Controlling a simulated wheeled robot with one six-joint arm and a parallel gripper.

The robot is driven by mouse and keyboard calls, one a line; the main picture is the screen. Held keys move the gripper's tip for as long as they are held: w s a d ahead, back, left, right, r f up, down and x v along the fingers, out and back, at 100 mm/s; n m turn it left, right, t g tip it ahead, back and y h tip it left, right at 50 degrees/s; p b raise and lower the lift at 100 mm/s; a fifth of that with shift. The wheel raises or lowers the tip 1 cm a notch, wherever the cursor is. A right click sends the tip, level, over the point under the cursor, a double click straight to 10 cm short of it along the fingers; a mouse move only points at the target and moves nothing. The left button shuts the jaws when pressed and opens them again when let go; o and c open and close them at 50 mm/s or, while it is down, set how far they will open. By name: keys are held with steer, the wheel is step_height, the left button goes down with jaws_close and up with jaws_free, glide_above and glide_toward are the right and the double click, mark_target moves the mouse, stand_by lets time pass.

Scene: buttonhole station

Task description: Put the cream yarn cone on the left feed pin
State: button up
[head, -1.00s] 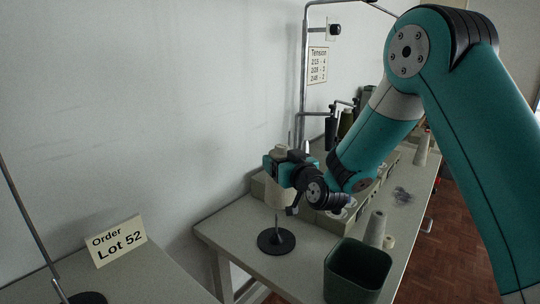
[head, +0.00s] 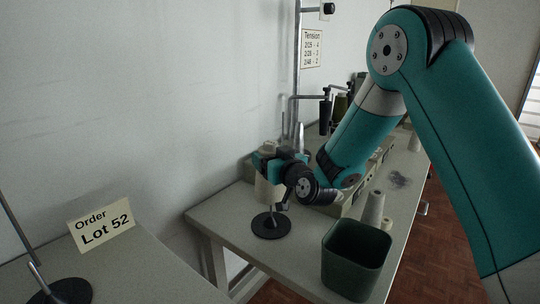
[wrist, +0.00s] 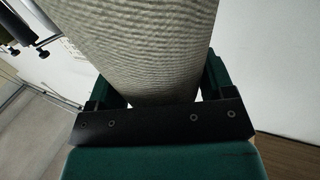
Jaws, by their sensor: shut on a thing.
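The cream yarn cone (head: 265,190) is held upright in my gripper (head: 268,162), which is shut around its upper part. In the wrist view the ribbed cone (wrist: 140,45) fills the space between the jaws (wrist: 160,88). In the head view the cone hangs over a feed pin with a round black base (head: 271,228), near the left end of the machine table. A short length of pin shows between the cone's lower end and the base. The rest of the pin is hidden by the cone, so I cannot tell exactly how far it is inside.
A dark green bin (head: 355,258) stands at the table's front, with a pale cone (head: 373,208) behind it. A metal pole (head: 298,80) rises behind my gripper.

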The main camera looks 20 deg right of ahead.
mark_target(277, 189)
steer(key=shift+s+f+b, duration=0.1)
steer(key=shift+f+b, duration=3.65)
steer(key=shift+f, duration=0.35)
steer(key=shift+f+b, duration=0.3)
steer(key=shift+b, duration=0.05)
steer(key=o, duration=1.6)
steer(key=shift+c, duration=0.2)
step_height(277, 189, up, 20)
steer(key=p, duration=0.3)
